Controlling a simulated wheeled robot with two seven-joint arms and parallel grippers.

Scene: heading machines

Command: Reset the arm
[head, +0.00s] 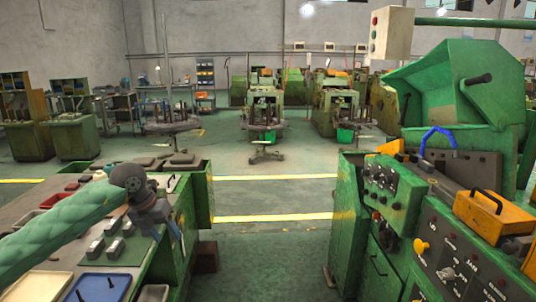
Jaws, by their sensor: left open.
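My left arm (65,232), in a green padded sleeve, comes in from the left edge of the head view. It reaches over the left workbench (60,245) to a dark wrist joint. My left gripper (166,230) hangs below that joint, fingers pointing down near the bench's right side. It is open, and I see nothing between its fingers. I cannot tell how far above the bench top it is. My right arm and right gripper are not in view.
The bench holds trays, including a blue one (104,288), and small metal blocks. A green machine (385,195) with a control panel, a blue curved handle (437,139) and an orange box (487,213) stands right. Clear floor (272,255) lies between them; more machines stand behind.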

